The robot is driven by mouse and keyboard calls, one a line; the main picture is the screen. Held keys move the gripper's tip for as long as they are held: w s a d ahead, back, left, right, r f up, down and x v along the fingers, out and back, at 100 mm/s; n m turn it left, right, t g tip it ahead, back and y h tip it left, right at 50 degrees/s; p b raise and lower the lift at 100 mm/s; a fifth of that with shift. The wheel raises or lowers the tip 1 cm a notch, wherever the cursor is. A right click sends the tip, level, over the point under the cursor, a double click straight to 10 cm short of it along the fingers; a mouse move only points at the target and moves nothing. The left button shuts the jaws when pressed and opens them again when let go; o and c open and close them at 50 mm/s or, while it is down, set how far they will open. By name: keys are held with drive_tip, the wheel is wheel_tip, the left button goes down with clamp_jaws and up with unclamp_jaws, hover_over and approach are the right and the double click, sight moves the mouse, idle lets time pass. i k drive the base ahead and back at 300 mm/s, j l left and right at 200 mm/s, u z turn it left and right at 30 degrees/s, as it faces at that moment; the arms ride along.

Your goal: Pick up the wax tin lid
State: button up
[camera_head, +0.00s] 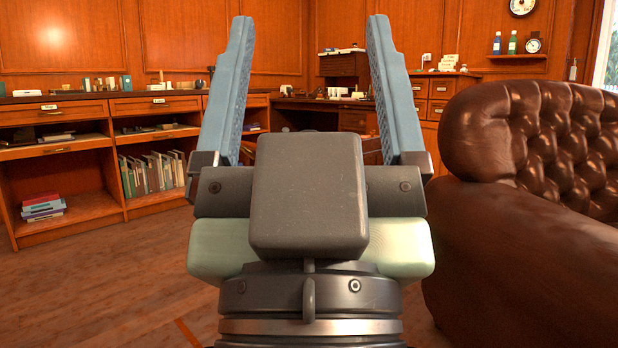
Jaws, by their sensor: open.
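My gripper (308,85) stands in the middle of the view, close to the camera. Its two blue ridged fingers point up and away and are spread wide apart. Nothing is between them except the distant background. I cannot make out a wax tin lid anywhere. The small items on the far counters and desk are too small to identify, and my gripper hides part of the middle of the room.
A brown tufted leather sofa (540,150) stands close on the right. A low wooden bookcase (95,160) lines the left wall. A wooden desk (345,118) stands at the back. A small wall shelf (516,56) holds bottles. Bare wooden floor (110,290) lies at the left front.

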sight(372, 131)
drive_tip(key=i+j+z, duration=0.25)
drive_tip(key=i, duration=0.25)
drive_tip(key=i+j+z, duration=0.25)
drive_tip(key=i, duration=0.25)
drive_tip(key=j, duration=0.1)
